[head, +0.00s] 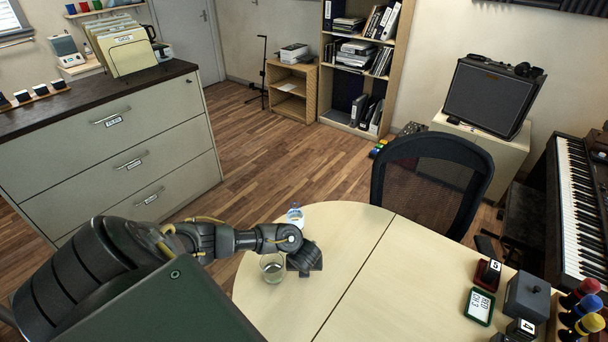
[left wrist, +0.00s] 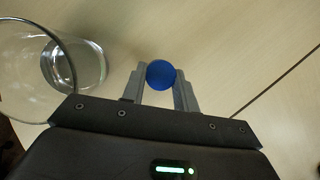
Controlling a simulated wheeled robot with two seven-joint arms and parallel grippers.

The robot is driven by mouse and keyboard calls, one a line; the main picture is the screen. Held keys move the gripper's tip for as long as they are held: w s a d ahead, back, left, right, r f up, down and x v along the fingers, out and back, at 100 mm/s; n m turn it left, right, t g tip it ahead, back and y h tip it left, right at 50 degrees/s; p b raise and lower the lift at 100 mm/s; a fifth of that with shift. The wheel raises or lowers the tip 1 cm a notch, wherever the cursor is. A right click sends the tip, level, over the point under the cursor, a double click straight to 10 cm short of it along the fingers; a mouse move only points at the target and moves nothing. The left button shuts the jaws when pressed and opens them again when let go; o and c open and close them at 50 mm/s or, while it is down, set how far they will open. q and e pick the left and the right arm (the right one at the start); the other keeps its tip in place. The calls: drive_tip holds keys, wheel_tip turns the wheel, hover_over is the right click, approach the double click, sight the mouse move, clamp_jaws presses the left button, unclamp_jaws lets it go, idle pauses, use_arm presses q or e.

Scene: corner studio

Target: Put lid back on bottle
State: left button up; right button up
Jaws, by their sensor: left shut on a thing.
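My left gripper (left wrist: 160,88) is shut on a round blue lid (left wrist: 161,74), held between its fingertips over the pale table. In the head view my left gripper (head: 305,262) is over the table's left part, and the lid is hidden there. A clear bottle (head: 295,214) with a blue-and-white label stands near the table's far edge, just behind my left wrist, its lower part partly hidden by the arm. The bottle does not show in the left wrist view. My right gripper is in neither view.
A clear glass (head: 272,268) stands beside my left gripper and also shows in the left wrist view (left wrist: 88,66). The table (head: 345,290) is bare in the middle. A black mesh chair (head: 432,180) stands at its far side. Several small items, including a grey box (head: 527,296), sit at right.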

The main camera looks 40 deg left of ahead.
use_arm(q)
wheel_tip(320, 180, up, 8)
drive_tip(key=shift+r+p, duration=0.15)
drive_tip(key=shift+p, duration=1.05)
drive_tip(key=w+d+r+m+t+h+b, duration=0.1)
drive_tip(key=w+d+r+m+h+b, duration=0.2)
drive_tip(key=d+m, duration=0.7)
drive_tip(key=w+d+r+m+h+b, duration=0.15)
drive_tip(key=w+d+r+m, duration=0.3)
drive_tip(key=d, duration=1.15)
drive_tip(key=s+d+r+m+g+h+b, duration=0.1)
drive_tip(key=s+d+r+m+g+b, duration=0.2)
drive_tip(key=d+m, duration=0.5)
drive_tip(key=s+d+r+m+g+h+b, duration=0.15)
drive_tip(key=s+d+r+m+g, duration=0.3)
drive_tip(key=m, duration=0.55)
drive_tip(key=s+a+r+m+g+y+b, duration=0.1)
drive_tip(key=s+a+m, duration=0.5)
drive_tip(key=m, duration=0.6)
drive_tip(key=s+r+y+b, duration=0.1)
drive_tip(key=y+b, duration=0.1)
drive_tip(key=y, duration=0.1)
drive_tip(key=shift+s+r, duration=0.2)
drive_tip(key=shift+s, duration=0.1)
